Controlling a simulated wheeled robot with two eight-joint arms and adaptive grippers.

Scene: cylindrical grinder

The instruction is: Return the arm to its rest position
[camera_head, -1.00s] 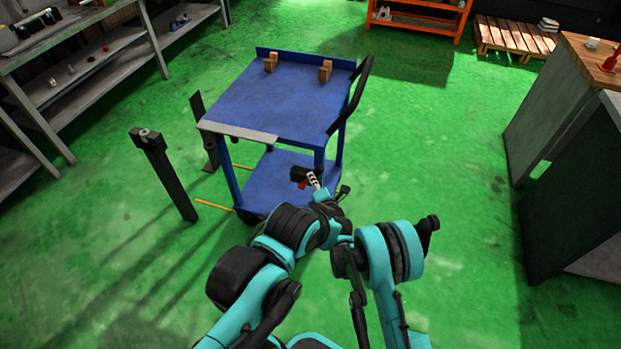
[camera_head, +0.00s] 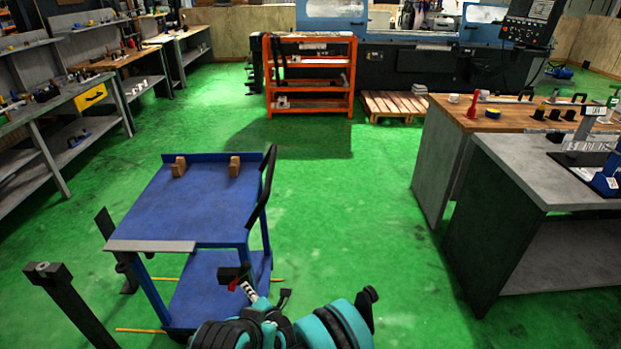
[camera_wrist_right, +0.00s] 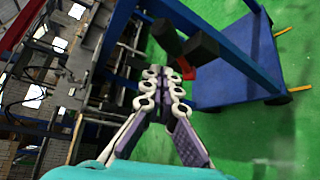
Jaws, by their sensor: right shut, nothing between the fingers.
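My right gripper (camera_head: 246,290) is low in the head view, beside the front of the blue cart's lower shelf area and below its top. It is shut with nothing between its fingers. In the right wrist view, its pale linkages and purple-grey fingers (camera_wrist_right: 164,92) lie together. A dark block and a small red part show close to the fingertips there; I cannot tell how they connect. My teal and black arm fills the bottom middle of the head view. My left gripper is not in view.
The blue cart (camera_head: 205,205) carries two small wooden blocks (camera_head: 178,167). A black post (camera_head: 70,305) stands left of it. Grey workbenches (camera_head: 545,165) stand right, an orange rack (camera_head: 310,75) and pallet (camera_head: 395,107) behind. Green floor between the cart and right benches is clear.

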